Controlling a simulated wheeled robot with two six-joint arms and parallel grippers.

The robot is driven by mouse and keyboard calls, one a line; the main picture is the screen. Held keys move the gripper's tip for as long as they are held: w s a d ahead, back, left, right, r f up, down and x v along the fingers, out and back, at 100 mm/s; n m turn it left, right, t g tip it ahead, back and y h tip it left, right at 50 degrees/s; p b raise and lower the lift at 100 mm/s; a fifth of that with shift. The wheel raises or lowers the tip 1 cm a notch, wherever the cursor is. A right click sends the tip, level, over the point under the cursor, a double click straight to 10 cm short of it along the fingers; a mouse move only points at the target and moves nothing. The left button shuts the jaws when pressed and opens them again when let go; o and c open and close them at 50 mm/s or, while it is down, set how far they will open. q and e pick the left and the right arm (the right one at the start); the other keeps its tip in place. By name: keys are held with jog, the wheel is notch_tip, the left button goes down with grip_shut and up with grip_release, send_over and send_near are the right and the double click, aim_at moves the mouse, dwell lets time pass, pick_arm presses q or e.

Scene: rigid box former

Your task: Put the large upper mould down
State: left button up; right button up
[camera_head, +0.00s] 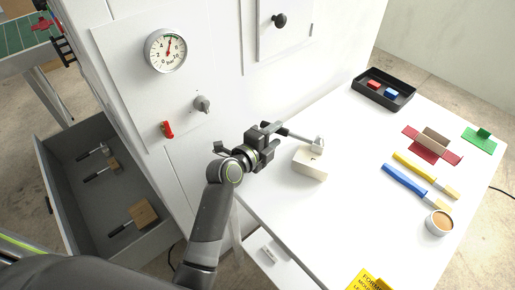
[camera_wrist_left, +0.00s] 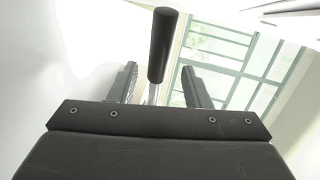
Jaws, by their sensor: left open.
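A cream block (camera_head: 311,168) sits on the white table near the cabinet. A tool with a black handle (camera_head: 290,133) and a metal shaft runs to a small pale piece (camera_head: 318,143) at the block's top; this looks like the large upper mould. I cannot tell whether the pale piece and block are one part. In the left wrist view the black handle (camera_wrist_left: 163,45) stands between the spread fingers (camera_wrist_left: 160,88), with a gap on both sides. My right gripper is not in view.
The white cabinet with a gauge (camera_head: 166,50) and a red switch (camera_head: 167,129) rises close left of the gripper. An open drawer (camera_head: 62,205) holds more handled moulds. A black tray (camera_head: 384,91), coloured tools and a cup (camera_head: 439,222) lie on the table's right.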

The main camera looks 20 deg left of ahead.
pick_arm(q)
jog(key=b+v, duration=0.1)
jog(key=v, duration=0.7)
jog(key=shift+s+a+b, duration=0.1)
jog(key=shift+s+b, duration=0.2)
jog(key=shift+b, duration=0.1)
